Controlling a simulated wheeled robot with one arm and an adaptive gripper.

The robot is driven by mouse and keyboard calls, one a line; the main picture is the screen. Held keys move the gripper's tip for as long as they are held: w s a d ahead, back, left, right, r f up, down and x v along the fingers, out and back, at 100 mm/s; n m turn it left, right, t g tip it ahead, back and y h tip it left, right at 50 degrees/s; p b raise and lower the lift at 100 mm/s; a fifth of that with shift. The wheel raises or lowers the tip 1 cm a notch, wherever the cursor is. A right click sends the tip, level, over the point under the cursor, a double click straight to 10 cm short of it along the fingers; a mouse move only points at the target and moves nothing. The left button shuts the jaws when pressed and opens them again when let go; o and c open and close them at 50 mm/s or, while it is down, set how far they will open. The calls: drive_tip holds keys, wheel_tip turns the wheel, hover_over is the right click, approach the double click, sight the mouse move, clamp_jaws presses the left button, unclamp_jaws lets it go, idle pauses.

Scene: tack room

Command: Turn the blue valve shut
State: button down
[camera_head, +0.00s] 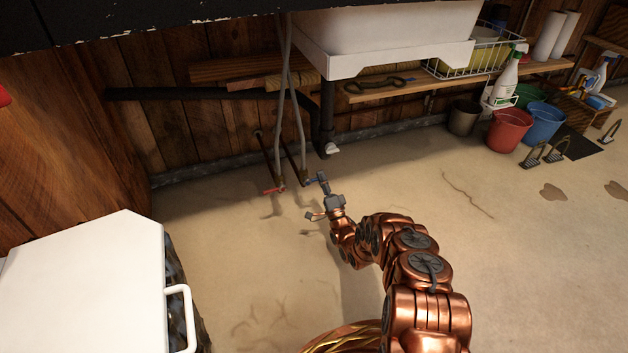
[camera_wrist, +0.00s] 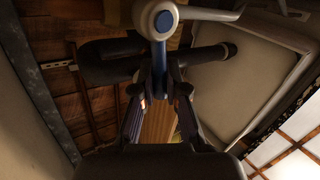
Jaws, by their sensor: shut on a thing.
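The blue valve (camera_head: 309,182) is at the lower end of the right grey hose, low by the back wall, under the sink. In the wrist view its round pale hub with a blue centre (camera_wrist: 164,21) is at the top, and its blue lever (camera_wrist: 159,62) points down between my fingers. My gripper (camera_head: 326,186) is shut on the lever, one dark finger on each side, as the wrist view also shows (camera_wrist: 161,84). A similar red valve (camera_head: 273,190) sits just left of the blue one.
Two grey hoses (camera_head: 299,120) rise to the white sink (camera_head: 390,45). A white-lidded box (camera_head: 90,270) is at the front left. Buckets (camera_head: 509,130) stand far right. The floor right of my arm is clear.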

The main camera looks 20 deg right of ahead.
drive_tip(key=shift+f+m+h, duration=0.2)
drive_tip(key=shift+m+h, duration=0.2)
drive_tip(key=shift+m, duration=0.2)
drive_tip(key=c, duration=1.2)
unclamp_jaws()
drive_tip(key=shift+r, duration=5)
